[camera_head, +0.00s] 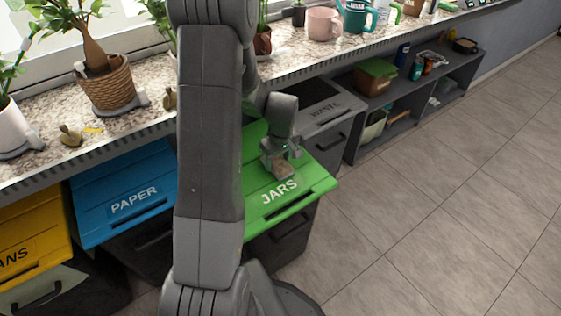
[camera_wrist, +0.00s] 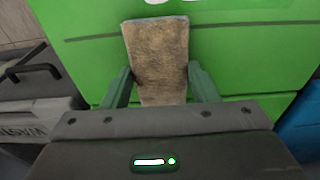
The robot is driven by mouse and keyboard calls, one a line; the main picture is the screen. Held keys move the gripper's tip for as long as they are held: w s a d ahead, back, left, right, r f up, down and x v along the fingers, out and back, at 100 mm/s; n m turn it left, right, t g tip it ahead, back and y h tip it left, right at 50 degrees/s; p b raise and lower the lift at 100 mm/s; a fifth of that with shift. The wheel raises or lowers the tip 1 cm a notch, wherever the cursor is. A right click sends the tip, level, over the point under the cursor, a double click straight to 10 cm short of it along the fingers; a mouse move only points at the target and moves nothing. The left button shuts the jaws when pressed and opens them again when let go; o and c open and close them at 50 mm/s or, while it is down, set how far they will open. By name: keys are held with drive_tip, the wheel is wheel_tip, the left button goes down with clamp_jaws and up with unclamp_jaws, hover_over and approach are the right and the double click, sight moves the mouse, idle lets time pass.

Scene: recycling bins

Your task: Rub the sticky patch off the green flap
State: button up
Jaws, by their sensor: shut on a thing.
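The green flap (camera_head: 296,196) labelled JARS tops a dark bin in the middle of the head view. It also fills much of the wrist view (camera_wrist: 240,60). My gripper (camera_head: 280,160) is over the upper part of the flap. In the wrist view my gripper (camera_wrist: 160,88) is shut on a brown sponge-like block (camera_wrist: 157,50), one finger at each side. The block lies over the flap; I cannot tell whether it touches. I see no sticky patch; the block, gripper and arm hide part of the flap.
A blue PAPER flap (camera_head: 130,195) and a yellow flap (camera_head: 30,235) are on the left. A grey waste bin (camera_head: 318,105) stands right of the green one. The counter (camera_head: 130,120) with plants and mugs runs behind. The tiled floor (camera_head: 430,190) at right is clear.

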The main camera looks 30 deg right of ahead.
drive_tip(key=shift+w+f, duration=0.2)
drive_tip(key=shift+w, duration=0.8)
drive_tip(key=shift+s+d+r+b, duration=0.15)
drive_tip(key=shift+s+b, duration=0.35)
drive_tip(key=shift+s, duration=1.55)
drive_tip(key=shift+r+p, duration=2.4)
drive_tip(key=shift+r, duration=1.1)
